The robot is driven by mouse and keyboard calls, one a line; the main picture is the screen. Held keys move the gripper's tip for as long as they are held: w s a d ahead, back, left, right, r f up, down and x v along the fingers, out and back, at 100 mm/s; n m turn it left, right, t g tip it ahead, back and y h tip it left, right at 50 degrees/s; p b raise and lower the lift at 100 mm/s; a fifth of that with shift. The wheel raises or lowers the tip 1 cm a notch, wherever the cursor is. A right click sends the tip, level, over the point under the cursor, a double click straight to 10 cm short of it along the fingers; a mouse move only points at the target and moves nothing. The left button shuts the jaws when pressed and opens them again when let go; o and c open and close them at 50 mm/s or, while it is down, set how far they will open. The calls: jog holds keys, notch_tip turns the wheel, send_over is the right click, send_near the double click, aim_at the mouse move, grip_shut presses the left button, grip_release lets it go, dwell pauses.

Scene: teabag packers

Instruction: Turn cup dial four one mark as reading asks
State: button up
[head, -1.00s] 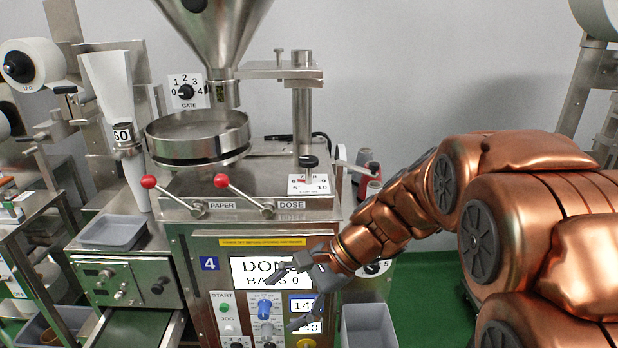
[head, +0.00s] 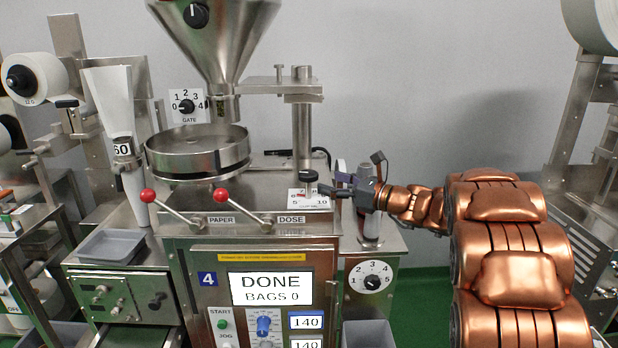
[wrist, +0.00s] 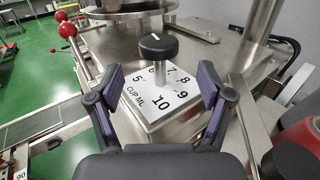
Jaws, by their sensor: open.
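The cup dial on machine 4 is a white plate marked CUP ML (wrist: 148,97) with numbers from 5 to 10. A black round knob (wrist: 157,45) with a white line on top stands above it on a metal stem. In the head view the knob (head: 310,176) sits over the plate (head: 318,203). My gripper (wrist: 160,84) is open, its two purple-padded fingers on either side of the plate and stem, apart from the knob. In the head view my gripper (head: 335,184) reaches in from the right. The screen (head: 270,289) reads DONE, BAGS 0.
Two red-tipped levers, PAPER (head: 148,195) and DOSE (head: 221,194), stand left of the dial. A metal post (head: 302,130) rises behind it. A lower dial numbered 1 to 5 (head: 370,281) is below right. The gate dial (head: 187,106) is behind the round pan (head: 197,150).

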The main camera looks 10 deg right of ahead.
aim_at(317, 178)
jog(key=shift+p+x, duration=0.75)
jog(key=shift+x, duration=2.8)
jog(key=c, duration=1.2)
